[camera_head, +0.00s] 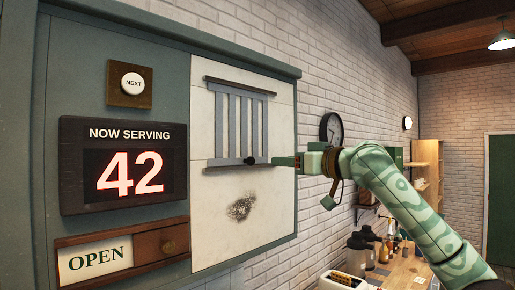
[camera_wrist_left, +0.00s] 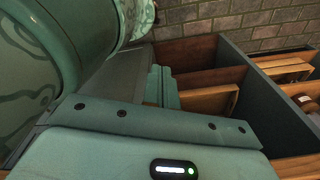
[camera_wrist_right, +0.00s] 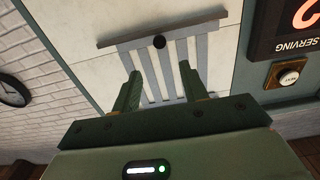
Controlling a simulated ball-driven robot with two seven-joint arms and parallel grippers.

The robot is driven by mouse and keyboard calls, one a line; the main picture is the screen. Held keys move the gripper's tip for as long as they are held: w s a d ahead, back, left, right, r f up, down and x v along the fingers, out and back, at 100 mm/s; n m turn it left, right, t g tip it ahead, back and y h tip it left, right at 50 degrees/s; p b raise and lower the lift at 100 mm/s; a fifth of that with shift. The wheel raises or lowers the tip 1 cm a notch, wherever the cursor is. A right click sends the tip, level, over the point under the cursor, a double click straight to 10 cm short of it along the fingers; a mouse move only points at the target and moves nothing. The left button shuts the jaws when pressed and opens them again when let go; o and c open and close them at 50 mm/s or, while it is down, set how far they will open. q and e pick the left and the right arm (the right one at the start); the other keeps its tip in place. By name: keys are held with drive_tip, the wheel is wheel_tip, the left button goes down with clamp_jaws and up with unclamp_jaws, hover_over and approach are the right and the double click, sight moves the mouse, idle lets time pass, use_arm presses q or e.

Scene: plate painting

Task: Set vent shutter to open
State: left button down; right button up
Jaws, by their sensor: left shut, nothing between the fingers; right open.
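The vent shutter (camera_head: 232,125) is a grey grille of upright slats on a pale wall panel, with pale gaps between the slats. It has a dark rail above and a grey rail below. A small black knob (camera_head: 249,160) sits on the lower rail; it also shows in the right wrist view (camera_wrist_right: 159,42), which sees the shutter upside down. My right gripper (camera_head: 277,161) is open, just right of the knob in the head view. In the right wrist view its fingers (camera_wrist_right: 158,88) straddle the line to the knob, apart from it. My left gripper (camera_wrist_left: 162,86) is shut and empty.
Left of the shutter are a NEXT button (camera_head: 132,83), a NOW SERVING display (camera_head: 124,172) reading 42 and an OPEN sign (camera_head: 95,258). A dark smudge (camera_head: 241,207) marks the panel below. Wooden compartments (camera_wrist_left: 205,100) lie near my left gripper.

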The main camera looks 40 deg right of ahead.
sight(252, 160)
drive_tip(key=w+p, duration=0.1)
drive_tip(key=w, duration=0.2)
drive_tip(key=w+p, duration=0.1)
drive_tip(key=w, duration=0.2)
drive_tip(key=w+a+p, duration=0.1)
drive_tip(key=w, duration=0.2)
drive_tip(key=shift+w, duration=0.1)
drive_tip(key=shift+w+d+p, duration=0.1)
drive_tip(key=shift+w+p, duration=0.3)
drive_tip(key=shift+w, duration=0.25)
use_arm(q)
drive_tip(key=r, duration=0.1)
drive_tip(key=w+r, duration=0.1)
drive_tip(key=r, duration=0.3)
drive_tip(key=shift+w+d+r, duration=0.1)
drive_tip(key=shift+w, duration=0.15)
use_arm(e)
drive_tip(key=shift+w+f, duration=0.1)
drive_tip(key=shift+w, duration=0.15)
clamp_jaws()
